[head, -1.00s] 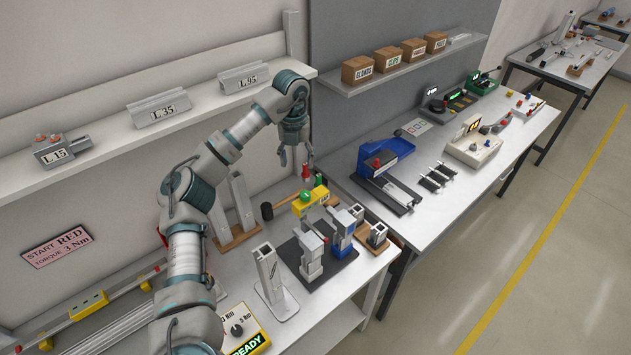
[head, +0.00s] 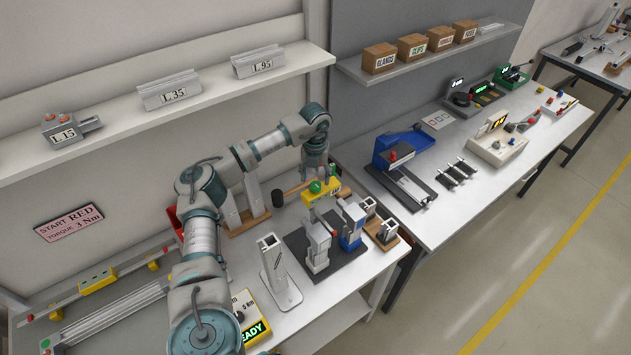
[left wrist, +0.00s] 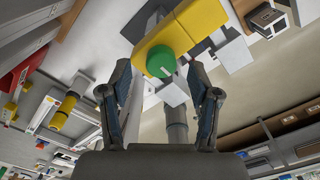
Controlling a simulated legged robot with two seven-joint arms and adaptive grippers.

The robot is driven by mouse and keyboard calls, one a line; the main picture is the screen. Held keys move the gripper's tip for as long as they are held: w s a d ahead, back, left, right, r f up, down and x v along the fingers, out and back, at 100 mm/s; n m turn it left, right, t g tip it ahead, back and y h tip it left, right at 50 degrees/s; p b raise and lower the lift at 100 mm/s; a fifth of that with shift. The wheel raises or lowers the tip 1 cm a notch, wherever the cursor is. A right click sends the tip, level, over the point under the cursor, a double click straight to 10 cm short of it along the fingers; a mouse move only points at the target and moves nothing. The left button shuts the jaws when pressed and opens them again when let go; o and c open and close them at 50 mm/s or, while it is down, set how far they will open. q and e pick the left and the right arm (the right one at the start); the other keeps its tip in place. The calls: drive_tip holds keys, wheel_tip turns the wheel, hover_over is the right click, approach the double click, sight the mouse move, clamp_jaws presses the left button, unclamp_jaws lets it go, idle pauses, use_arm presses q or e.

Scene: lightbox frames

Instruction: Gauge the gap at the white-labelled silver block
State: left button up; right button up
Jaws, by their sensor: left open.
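A silver block (head: 317,243) stands upright on a dark plate (head: 338,256), with a blue block (head: 352,228) beside it. I cannot make out a white label or a gap on the silver block at this size. A yellow tool (head: 312,194) with a round green knob (head: 315,187) is behind them. My left gripper (head: 318,178) is just above the yellow tool. In the left wrist view the open left gripper (left wrist: 160,90) has the green knob (left wrist: 161,61) and yellow body (left wrist: 187,29) beyond and between its fingers; I see no grip on it. My right gripper is not in view.
A tall silver post (head: 273,268) stands left of the dark plate. A mallet (head: 280,197) lies behind, and a wooden stand (head: 381,231) with silver pieces is at right.

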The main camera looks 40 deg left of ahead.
use_arm(q)
wheel_tip(320, 180, down, 2)
drive_tip(key=shift+s+f, duration=0.1)
drive_tip(key=shift+s, duration=0.05)
drive_tip(key=shift+d+f, duration=0.15)
drive_tip(key=shift+f, duration=0.2)
clamp_jaws()
